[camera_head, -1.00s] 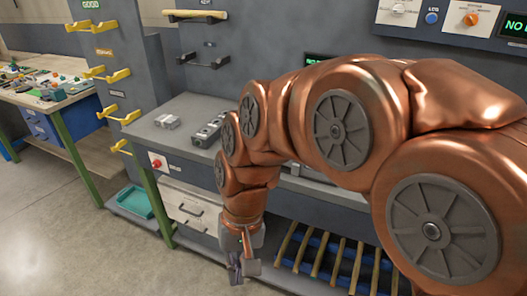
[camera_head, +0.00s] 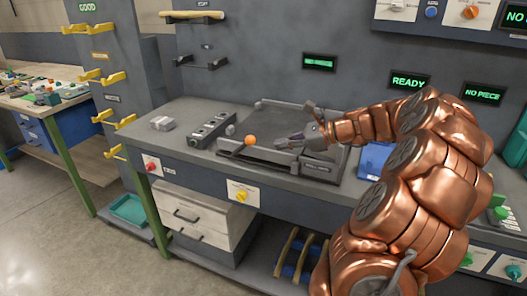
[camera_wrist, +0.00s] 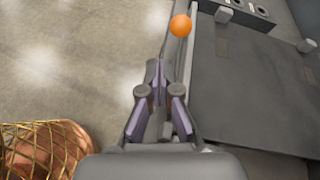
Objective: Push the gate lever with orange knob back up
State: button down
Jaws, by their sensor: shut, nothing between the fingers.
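The gate lever's orange knob (camera_head: 250,140) is at the front left of the dark fixture (camera_head: 270,155) on the grey bench. The knob also shows in the wrist view (camera_wrist: 180,26), beyond my fingertips and a little to the right. The lever's rod is thin and hard to make out. My gripper (camera_head: 284,142) is over the fixture's front side, to the right of the knob and apart from it. In the wrist view its fingers (camera_wrist: 157,80) are shut with nothing between them.
A grey block with round holes (camera_head: 212,130) stands left of the fixture, and small grey pieces (camera_head: 162,123) lie farther left. A blue bin (camera_head: 375,160) is at the right. A yellow knob panel (camera_head: 242,194) is on the bench front. Displays (camera_head: 408,81) hang on the back wall.

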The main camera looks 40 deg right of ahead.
aim_at(250, 141)
jog(key=d, duration=0.1)
jog(key=d+m, duration=0.1)
jog(key=d, duration=0.1)
jog(key=shift+s+d+f+t+h, duration=0.2)
jog(key=shift+t+h, duration=0.1)
jog(key=shift+t, duration=0.1)
jog(key=x, duration=1)
jog(key=shift+r, duration=0.1)
jog(key=shift+a+r+p, duration=0.1)
jog(key=shift+p, duration=0.35)
